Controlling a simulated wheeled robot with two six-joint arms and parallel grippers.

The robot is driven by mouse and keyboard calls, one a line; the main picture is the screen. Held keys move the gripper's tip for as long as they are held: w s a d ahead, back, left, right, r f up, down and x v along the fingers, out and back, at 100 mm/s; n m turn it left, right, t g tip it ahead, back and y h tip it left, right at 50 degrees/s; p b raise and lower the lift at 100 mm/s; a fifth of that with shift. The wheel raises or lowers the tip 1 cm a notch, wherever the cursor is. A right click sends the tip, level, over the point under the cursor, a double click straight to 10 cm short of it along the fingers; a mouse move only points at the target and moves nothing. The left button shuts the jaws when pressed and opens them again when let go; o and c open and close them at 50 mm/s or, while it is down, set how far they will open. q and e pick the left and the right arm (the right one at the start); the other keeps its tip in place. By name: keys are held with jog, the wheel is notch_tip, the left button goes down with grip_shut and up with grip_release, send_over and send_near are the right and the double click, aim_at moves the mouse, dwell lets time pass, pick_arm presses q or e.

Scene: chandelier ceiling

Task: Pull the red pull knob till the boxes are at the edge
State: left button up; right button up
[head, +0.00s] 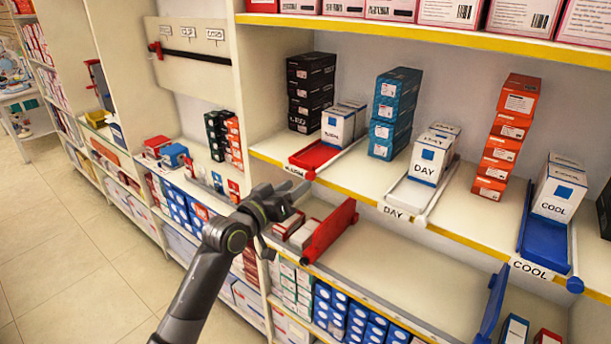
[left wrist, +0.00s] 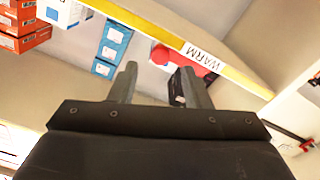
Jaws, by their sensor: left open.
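The red pull knob (head: 310,174) is at the front end of a red tray (head: 314,154) on the upper shelf, at the yellow shelf edge. White boxes (head: 338,126) stand in this tray, set back from the edge. My left gripper (head: 294,196) is open and empty, just below and in front of the knob. In the left wrist view, the open fingers (left wrist: 159,78) frame red parts (left wrist: 183,60) beside a WARM label (left wrist: 203,56); tray and knob are hard to tell apart there. My right gripper is not in view.
A DAY tray (head: 410,192) and a blue COOL tray (head: 534,232) lie to the right on the same shelf. Black boxes (head: 311,90) and teal boxes (head: 394,110) flank the red tray. A red divider (head: 330,230) stands on the shelf below, close to my gripper.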

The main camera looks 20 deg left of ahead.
aim_at(308, 177)
pick_arm(q)
jog(key=shift+p+x, duration=0.35)
jog(key=shift+x, duration=2.2)
grip_shut()
